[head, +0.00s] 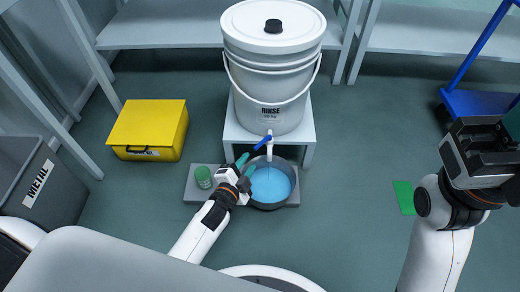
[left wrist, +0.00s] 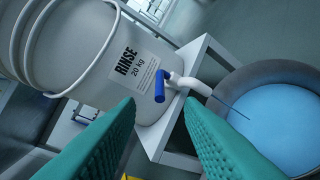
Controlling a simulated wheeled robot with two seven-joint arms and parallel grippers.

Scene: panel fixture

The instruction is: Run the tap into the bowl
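The white tap (head: 270,150) sticks out low on the front of the white RINSE bucket (head: 272,85). Its blue lever (head: 262,142) points out to the left in the head view, and it also shows in the left wrist view (left wrist: 159,87). A thin dark line, seemingly a stream, runs from the spout into the grey bowl (head: 285,205). Blue liquid (left wrist: 275,125) lies in the bowl. My left gripper (head: 242,162), with teal fingers, is open and empty just left of the tap, its fingers apart below the lever. My right gripper (head: 488,150) is far right; its fingers are unclear.
The bucket stands on a white stand (head: 232,125). A yellow METAL box (head: 150,125) and a grey METAL bin (head: 45,180) are left. A green patch (head: 404,197) lies on the floor right.

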